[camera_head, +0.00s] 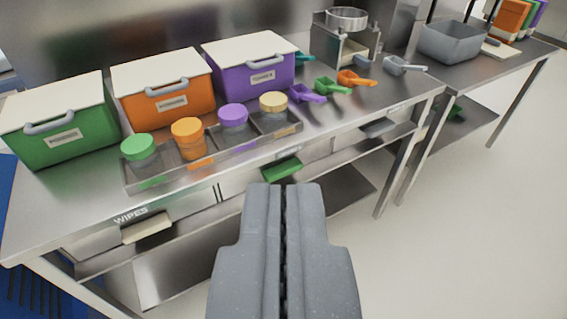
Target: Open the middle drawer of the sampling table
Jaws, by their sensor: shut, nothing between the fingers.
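The steel sampling table (345,125) runs across the view with a row of fronts under its top. The left front carries the label WIPES (131,215) and has a cream piece (147,229) below it. A green piece (283,168) projects at the middle front, and a grey piece (378,128) sits at the right one. I cannot tell whether these pieces are handles or contents. My gripper (285,187) is shut and empty. In the picture its tips lie just below the green piece; I see no clear contact. The gripper's body hides part of the lower shelf.
On the table stand green (65,130), orange (163,95) and purple (248,70) bins with white lids. A tray (125,175) of jars and several coloured scoops (330,87) sit in front. A second table (480,65) stands right. Floor at lower right is clear.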

